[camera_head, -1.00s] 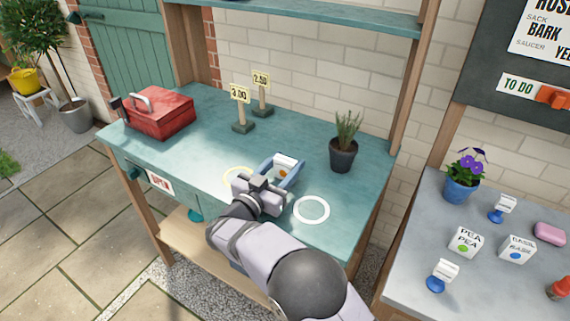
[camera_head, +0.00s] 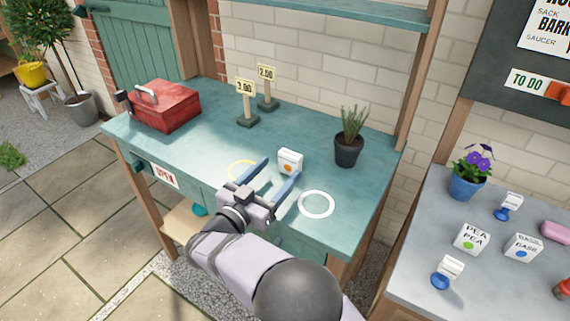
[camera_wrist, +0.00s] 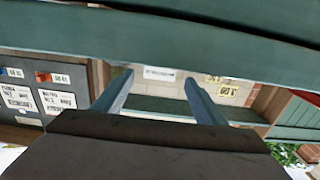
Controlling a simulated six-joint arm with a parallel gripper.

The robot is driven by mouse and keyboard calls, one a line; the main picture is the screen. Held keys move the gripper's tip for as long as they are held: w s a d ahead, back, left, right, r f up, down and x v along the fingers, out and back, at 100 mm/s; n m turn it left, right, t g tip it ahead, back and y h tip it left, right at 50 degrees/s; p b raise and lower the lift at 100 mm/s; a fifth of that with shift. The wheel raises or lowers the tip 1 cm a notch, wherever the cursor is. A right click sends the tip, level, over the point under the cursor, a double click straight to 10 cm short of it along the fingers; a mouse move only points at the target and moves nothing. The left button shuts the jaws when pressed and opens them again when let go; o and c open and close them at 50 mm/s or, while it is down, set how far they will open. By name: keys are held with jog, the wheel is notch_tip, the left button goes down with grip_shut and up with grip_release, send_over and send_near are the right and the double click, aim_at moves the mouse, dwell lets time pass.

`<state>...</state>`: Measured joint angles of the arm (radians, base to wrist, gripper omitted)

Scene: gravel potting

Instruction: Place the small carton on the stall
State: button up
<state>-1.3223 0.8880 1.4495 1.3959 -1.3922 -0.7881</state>
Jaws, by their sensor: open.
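The small white carton (camera_head: 290,160) with an orange dot stands upright on the teal top of the stall (camera_head: 205,150). It is between and just beyond the fingertips of my gripper (camera_head: 281,167). My gripper is open, with its two blue fingers spread and visible space between them and nothing held. The yellow ring (camera_head: 243,171) is left of the fingers and partly covered, and the white ring (camera_head: 317,204) is to the right. In the wrist view the two fingers (camera_wrist: 158,83) are apart; I cannot make out the carton there for certain.
A potted plant (camera_head: 349,150) stands right of the carton. Two price signs (camera_head: 247,104) and a red toolbox (camera_head: 165,106) stand further left. The grey table (camera_head: 410,265) at right holds a pea carton (camera_head: 471,239), another carton (camera_head: 523,247) and a violet pot (camera_head: 467,184).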

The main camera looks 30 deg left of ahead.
jog(key=shift+s, duration=2.7)
jog(key=w+d+r+g+y+p, duration=0.3)
jog(key=w+r+g+y+p, duration=0.15)
jog(key=w+r+p, duration=0.4)
jog(key=w+d+r+m+g+y+p, duration=0.1)
jog(key=w+d+r+g+y+p, duration=0.15)
jog(key=d, duration=0.45)
jog(key=s+d+f+m+g+h+p, duration=0.1)
jog(key=s+d+g, duration=0.15)
jog(key=d, duration=0.35)
jog(key=s+d+f+g+h+p, duration=0.1)
jog(key=s+d+f+g, duration=0.15)
jog(key=d, duration=0.35)
jog(key=s+d+f+n+g+h+b, duration=0.1)
jog(key=s+d+f+g+h+b, duration=0.1)
jog(key=s+d+f+b, duration=0.45)
jog(key=s+d+f+g+h+b, duration=0.1)
jog(key=s+d+f+g+b, duration=0.2)
jog(key=d+f, duration=0.65)
jog(key=s+d+f+n+g+h+b, duration=0.15)
jog(key=s+d+f+b, duration=0.35)
jog(key=d, duration=0.5)
notch_tip(320, 180, up, 16)
jog(key=s+p, duration=0.1)
jog(key=p, duration=1.6)
jog(key=shift+s, duration=0.2)
